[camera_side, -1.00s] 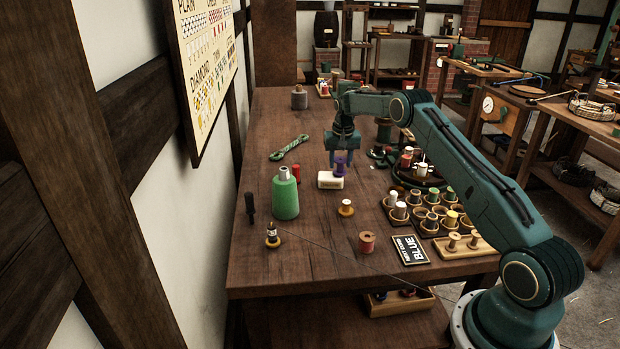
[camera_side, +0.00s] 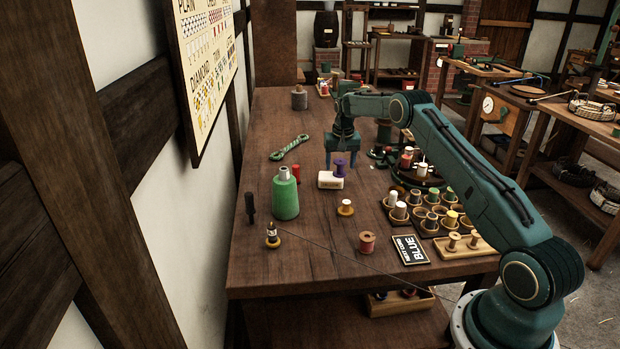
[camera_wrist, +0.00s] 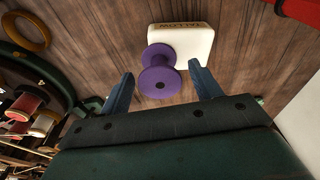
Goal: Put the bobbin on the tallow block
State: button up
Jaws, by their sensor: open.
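The purple bobbin (camera_side: 340,168) stands upright on the pale tallow block (camera_side: 326,181), towards the block's right end in the side view. In the wrist view the bobbin (camera_wrist: 160,82) is over a corner of the block (camera_wrist: 193,46), and its lower flange seems to overhang the edge a little. Dark lettering shows on the block's side. My gripper (camera_side: 342,160) is open and empty, just above and behind the bobbin in the side view. In the wrist view its fingertips (camera_wrist: 160,72) are spread to either side of the bobbin, apart from it.
A green cone (camera_side: 286,198) and a red spool (camera_side: 296,172) stand left of the block. A cup rack (camera_side: 432,226) is at the right. A green rope hank (camera_side: 289,148) lies behind on the left. Bare tabletop surrounds the block's front.

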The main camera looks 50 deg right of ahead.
aim_at(341, 164)
notch_tip(341, 164, up, 12)
jog(key=s+a, duration=0.1)
jog(key=shift+a, duration=0.15)
dwell(0.5)
jog(key=shift+s, duration=0.1)
jog(key=s+a+r+n+t, duration=0.1)
jog(key=s+a+r+n, duration=0.1)
jog(key=s+a+r, duration=0.65)
jog(key=s+a+r+n+t, duration=0.15)
jog(key=s+a+r, duration=0.35)
jog(key=a+r, duration=0.65)
jog(key=s+a+f+n, duration=0.1)
jog(key=s+a, duration=0.3)
jog(key=s, duration=0.4)
jog(key=s+a+f+n+t, duration=0.1)
jog(key=s+a+f+n, duration=0.1)
jog(key=s+a, duration=0.3)
jog(key=s+a+f+n+t+y, duration=0.1)
jog(key=s+a, duration=0.4)
jog(key=s, duration=0.7)
notch_tip(341, 164, down, 3)
jog(key=shift+a+r+n, duration=0.15)
jog(key=shift+a+n, duration=0.05)
jog(key=shift+n, duration=0.55)
